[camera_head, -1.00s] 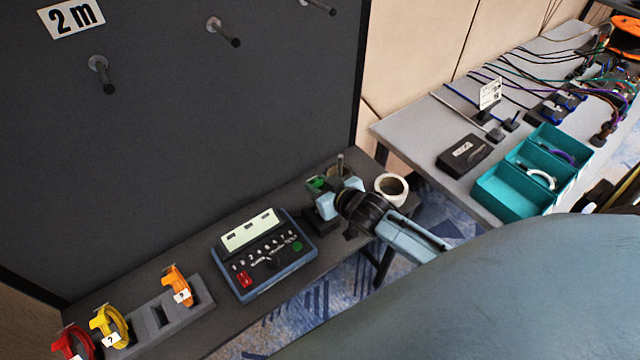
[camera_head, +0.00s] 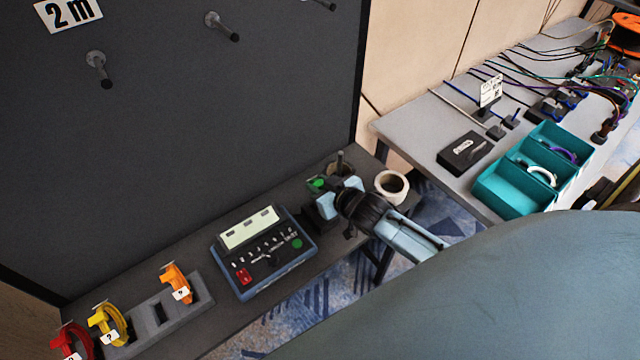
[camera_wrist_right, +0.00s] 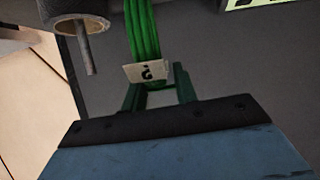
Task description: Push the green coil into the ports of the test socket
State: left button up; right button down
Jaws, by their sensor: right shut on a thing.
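The green coil (camera_wrist_right: 142,30) shows in the right wrist view as a bundle of green strands with a pale "?" tag (camera_wrist_right: 147,71) at its near end. My right gripper (camera_head: 340,198) is shut on it, close above the dark bench near the wall. In the head view only a little of the coil (camera_head: 317,184) shows beyond the gripper. A dark block (camera_head: 318,224) stands right beside and below the gripper. It may be the test socket, but its ports are hidden, and I cannot tell whether the coil touches it. My left gripper is out of view.
A white roll (camera_head: 391,186) stands just right of my gripper. A tester box (camera_head: 262,252) with buttons lies to the left. A metal peg and cylinder (camera_wrist_right: 75,25) are close in the right wrist view.

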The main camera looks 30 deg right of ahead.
jog(key=shift+f, duration=0.15)
jog(key=shift+f, duration=0.3)
dwell(0.5)
jog(key=c, duration=1)
grip_release()
jog(key=shift+s, duration=0.1)
jog(key=p+v, duration=0.1)
jog(key=v, duration=1.2)
jog(key=shift+r, duration=0.1)
